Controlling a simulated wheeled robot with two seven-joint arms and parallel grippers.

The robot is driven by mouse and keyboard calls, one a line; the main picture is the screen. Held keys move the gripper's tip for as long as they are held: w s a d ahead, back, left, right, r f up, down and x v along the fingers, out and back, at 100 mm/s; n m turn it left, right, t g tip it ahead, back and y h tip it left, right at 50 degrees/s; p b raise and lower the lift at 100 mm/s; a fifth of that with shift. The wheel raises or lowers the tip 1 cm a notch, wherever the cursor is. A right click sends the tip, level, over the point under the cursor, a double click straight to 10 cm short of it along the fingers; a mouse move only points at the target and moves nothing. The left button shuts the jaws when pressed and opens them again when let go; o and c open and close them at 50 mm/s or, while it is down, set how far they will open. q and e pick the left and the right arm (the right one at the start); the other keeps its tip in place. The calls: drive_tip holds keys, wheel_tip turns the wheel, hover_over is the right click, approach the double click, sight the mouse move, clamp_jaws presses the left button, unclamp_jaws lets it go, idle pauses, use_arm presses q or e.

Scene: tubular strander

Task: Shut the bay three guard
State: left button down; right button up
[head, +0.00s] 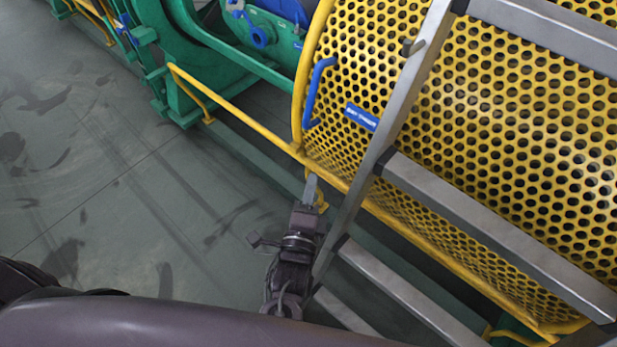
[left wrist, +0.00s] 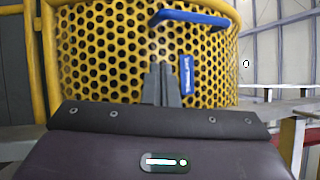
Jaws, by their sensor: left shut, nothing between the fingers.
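The yellow perforated guard (head: 352,70) curves over the machine in the upper right of the head view. A blue bar handle (head: 317,92) stands near its left edge, and a blue label (head: 361,117) sits to the right of the handle, its text too small to read surely. My left gripper (head: 311,187) is shut and empty, below the handle by the guard's lower yellow rail. In the left wrist view the shut fingers (left wrist: 161,85) point at the guard (left wrist: 110,60), below the handle (left wrist: 190,17) and left of the label (left wrist: 186,75). They look apart from the handle.
A grey metal ladder-like frame (head: 405,95) crosses in front of the guard, close to the right of my left gripper. A yellow rail (head: 235,107) runs left from the guard. Green machine parts with blue fittings (head: 258,36) show at upper left. The floor at left is clear.

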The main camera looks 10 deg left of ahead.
use_arm(q)
approach(310, 127)
drive_tip(key=w+d, duration=0.3)
drive_tip(key=w+a, duration=0.2)
drive_tip(key=a, duration=0.1)
drive_tip(key=shift+w+r+p, duration=0.15)
drive_tip(key=shift+w+p, duration=0.15)
